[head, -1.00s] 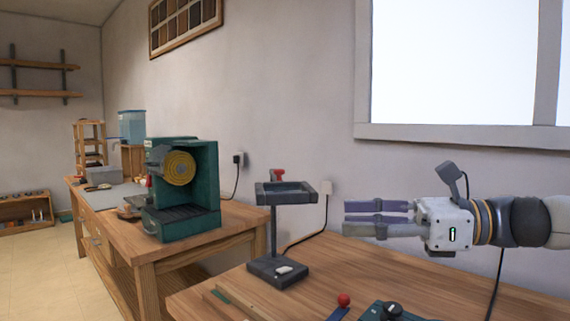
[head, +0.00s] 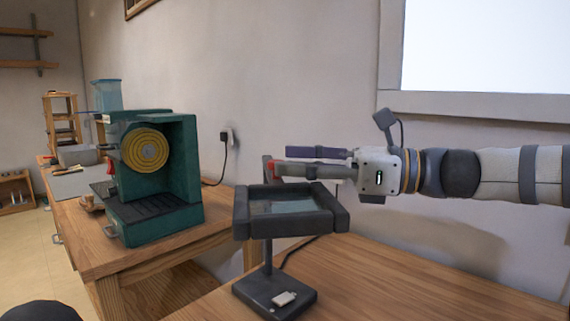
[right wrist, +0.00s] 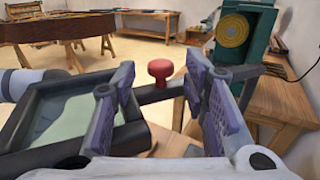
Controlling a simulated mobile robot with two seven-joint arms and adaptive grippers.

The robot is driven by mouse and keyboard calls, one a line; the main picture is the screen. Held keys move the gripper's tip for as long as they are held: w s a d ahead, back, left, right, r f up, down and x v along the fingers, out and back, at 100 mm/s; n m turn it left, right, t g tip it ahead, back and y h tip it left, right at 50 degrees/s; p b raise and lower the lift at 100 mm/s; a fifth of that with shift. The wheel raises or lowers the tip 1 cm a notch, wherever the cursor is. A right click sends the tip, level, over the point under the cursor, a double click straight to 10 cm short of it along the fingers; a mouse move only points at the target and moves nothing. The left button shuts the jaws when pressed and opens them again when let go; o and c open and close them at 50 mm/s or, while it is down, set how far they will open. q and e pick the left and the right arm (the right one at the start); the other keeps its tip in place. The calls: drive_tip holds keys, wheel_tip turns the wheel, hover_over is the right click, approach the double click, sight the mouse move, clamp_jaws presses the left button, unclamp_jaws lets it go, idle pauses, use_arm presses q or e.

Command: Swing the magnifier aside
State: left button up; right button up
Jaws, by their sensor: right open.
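The magnifier (head: 290,222) is a dark grey square frame with a pale lens on a stand, on the near wooden bench. In the right wrist view, the magnifier frame (right wrist: 132,132) is at lower left, beside my left-hand finger. A dark bar runs from it across the gap between my fingers and carries a red knob (head: 271,170). My right gripper (head: 281,161) is open, its tips at the knob. In the right wrist view, the red knob (right wrist: 160,70) shows between the fingertips, with no clear contact. My left gripper is not in view.
A green machine with a yellow disc (head: 190,165) stands on the farther bench to the left. A small pale block (head: 284,298) lies on the magnifier's base. The near bench top (head: 400,285) is clear to the right. The wall and window are behind.

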drive_tip(key=shift+x, duration=1.05)
drive_tip(key=shift+r, duration=0.1)
clamp_jaws()
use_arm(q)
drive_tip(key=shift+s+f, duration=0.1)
use_arm(e)
drive_tip(key=shift+w, duration=0.1)
